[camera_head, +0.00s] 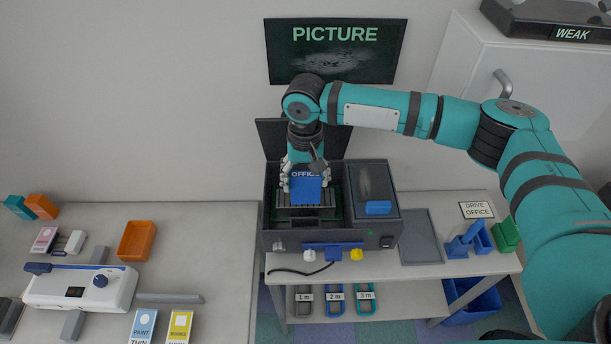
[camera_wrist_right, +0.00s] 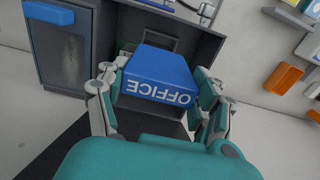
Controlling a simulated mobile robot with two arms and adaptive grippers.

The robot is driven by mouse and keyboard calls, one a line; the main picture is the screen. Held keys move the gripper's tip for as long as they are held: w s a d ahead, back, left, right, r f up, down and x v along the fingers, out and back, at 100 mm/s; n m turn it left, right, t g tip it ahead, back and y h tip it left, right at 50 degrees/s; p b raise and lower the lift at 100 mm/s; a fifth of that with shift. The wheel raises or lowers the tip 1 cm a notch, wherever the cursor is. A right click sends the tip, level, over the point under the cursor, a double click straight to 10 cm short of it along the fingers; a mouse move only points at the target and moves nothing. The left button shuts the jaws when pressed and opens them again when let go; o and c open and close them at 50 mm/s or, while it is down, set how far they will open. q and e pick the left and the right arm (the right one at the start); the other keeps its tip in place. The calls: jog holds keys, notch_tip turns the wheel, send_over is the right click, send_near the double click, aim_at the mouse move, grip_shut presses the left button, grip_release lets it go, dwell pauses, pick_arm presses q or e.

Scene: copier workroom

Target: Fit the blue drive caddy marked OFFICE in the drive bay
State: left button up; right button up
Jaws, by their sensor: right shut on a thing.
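The blue drive caddy marked OFFICE (camera_head: 307,190) is upright in my right gripper (camera_head: 304,178), its label facing out. In the right wrist view the caddy (camera_wrist_right: 160,70) sits between both fingers of the right gripper (camera_wrist_right: 158,100), which is shut on it. The caddy is over the open left part of a dark machine (camera_head: 318,239), where the drive bay (camera_head: 302,212) shows as a slotted dark frame. The caddy hides part of the bay, and I cannot tell whether its lower end touches or has entered it. My left gripper is not in view.
The machine's right side has a dark panel with a blue handle (camera_head: 378,207); its lid stands open behind. A grey mat (camera_head: 421,238), blue holder (camera_head: 468,242) and DRIVE OFFICE sign (camera_head: 476,210) are to the right. An orange tray (camera_head: 137,241) lies left. A PICTURE screen (camera_head: 336,50) hangs behind.

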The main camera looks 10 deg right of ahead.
aim_at(305, 202)
jog(key=shift+w+r+p, duration=0.1)
jog(key=shift+w+p, duration=0.05)
jog(key=shift+p, duration=0.15)
notch_tip(305, 202, down, 2)
jog(key=shift+a+f, duration=0.1)
jog(key=shift+f, duration=0.4)
notch_tip(305, 202, down, 4)
jog(key=shift+f+b, duration=0.15)
jog(key=shift+b, duration=0.55)
jog(key=shift+f+b, duration=0.35)
jog(key=shift+f, duration=1.1)
jog(key=shift+p, duration=0.5)
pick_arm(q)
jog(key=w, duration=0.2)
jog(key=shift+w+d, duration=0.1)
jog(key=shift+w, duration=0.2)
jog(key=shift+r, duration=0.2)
